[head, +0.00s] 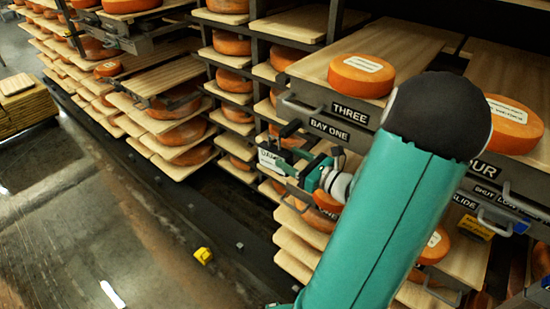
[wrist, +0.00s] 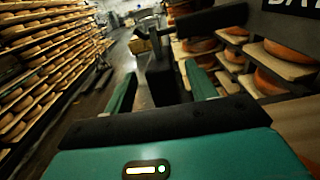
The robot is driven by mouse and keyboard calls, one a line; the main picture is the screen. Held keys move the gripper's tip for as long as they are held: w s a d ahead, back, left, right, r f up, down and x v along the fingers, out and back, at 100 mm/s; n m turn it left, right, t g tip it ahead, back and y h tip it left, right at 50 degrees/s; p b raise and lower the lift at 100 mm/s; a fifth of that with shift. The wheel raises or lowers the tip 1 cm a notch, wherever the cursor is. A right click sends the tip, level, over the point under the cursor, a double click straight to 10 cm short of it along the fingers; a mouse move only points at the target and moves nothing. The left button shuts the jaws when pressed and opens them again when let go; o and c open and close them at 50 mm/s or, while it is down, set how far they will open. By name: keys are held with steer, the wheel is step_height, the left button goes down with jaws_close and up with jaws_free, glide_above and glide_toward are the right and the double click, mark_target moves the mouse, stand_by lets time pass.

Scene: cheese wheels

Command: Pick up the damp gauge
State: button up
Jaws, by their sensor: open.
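A small white-faced box with dark lettering (head: 271,162), which looks like the damp gauge, is at the front of the shelving under the BAY ONE sign. Its lettering is too small to read surely. My gripper (head: 292,152) is right by it, reaching in from the right. In the wrist view my gripper (wrist: 160,82) is open, with its two teal fingers apart. A dark upright block (wrist: 159,76) shows between the fingers, apart from both; I cannot tell whether it is the gauge's body. My arm hides part of the shelving.
An orange cheese wheel (head: 361,82) sits on the upper board. A yellow block (head: 203,256) lies low in the aisle. Open floor (head: 90,220) is at left.

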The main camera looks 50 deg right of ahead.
mark_target(277, 152)
steer(key=w, duration=0.5)
steer(key=shift+w+a+f, duration=0.25)
steer(key=shift+w+f, duration=0.05)
steer(key=shift+w, duration=0.05)
steer(key=shift+c, duration=0.5)
jaws_close()
steer(key=shift+r, duration=0.15)
